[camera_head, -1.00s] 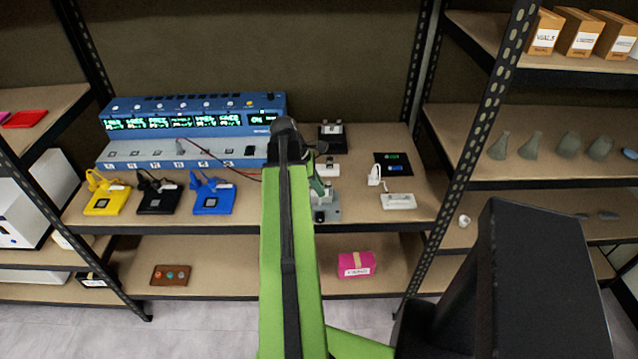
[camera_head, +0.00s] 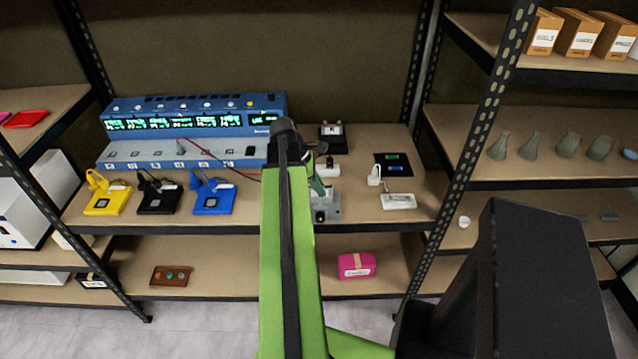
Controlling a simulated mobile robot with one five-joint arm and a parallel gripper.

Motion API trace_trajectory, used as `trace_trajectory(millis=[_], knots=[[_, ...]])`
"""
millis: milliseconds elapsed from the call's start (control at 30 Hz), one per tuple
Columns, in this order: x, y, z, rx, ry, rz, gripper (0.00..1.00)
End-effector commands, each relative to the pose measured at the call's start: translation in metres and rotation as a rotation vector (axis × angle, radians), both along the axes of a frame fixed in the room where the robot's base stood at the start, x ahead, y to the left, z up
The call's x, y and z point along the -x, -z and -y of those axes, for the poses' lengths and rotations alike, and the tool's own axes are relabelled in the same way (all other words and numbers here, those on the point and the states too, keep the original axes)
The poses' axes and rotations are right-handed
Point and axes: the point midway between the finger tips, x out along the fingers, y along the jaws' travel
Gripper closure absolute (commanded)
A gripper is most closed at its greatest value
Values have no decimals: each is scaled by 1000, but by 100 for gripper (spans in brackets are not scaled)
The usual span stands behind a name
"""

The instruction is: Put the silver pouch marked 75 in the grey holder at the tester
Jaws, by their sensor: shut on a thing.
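My green arm reaches up the middle of the view, bends at its dark joint, and hides what lies behind it. My gripper is not clearly visible behind the arm, and I cannot make out the silver pouch marked 75. A grey piece, perhaps the grey holder (camera_head: 331,211), shows just right of the arm near the shelf's front edge, partly covered. A dark green part stands just above it; I cannot tell whether it is mine. The blue tester (camera_head: 190,112) with lit displays and a row of slots stands at the back left of the shelf.
A yellow holder (camera_head: 104,203), a black holder (camera_head: 156,203) and a blue holder (camera_head: 212,201) stand in front of the tester. A white holder (camera_head: 399,202) and a dark panel (camera_head: 393,164) lie right. A pink box (camera_head: 356,265) sits below. Rack posts flank the shelf.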

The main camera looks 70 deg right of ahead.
Motion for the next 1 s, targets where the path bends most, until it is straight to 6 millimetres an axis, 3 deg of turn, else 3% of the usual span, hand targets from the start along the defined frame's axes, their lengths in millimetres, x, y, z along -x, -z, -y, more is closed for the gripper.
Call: trace_trajectory(millis=[33, 333, 367, 533, 567, 733, 1000], knots=[[0, 11, -7, -30, 12, 20, 100], [-2, 10, -7, -30, 11, 20, 100], [-2, 10, -7, -30, 11, 20, 83], [-3, 10, -7, -30, 11, 20, 61], [-3, 9, -7, -30, 11, 20, 60], [-10, -15, -11, -27, 7, 18, 60], [-33, -83, -22, -13, 4, 11, 60]])
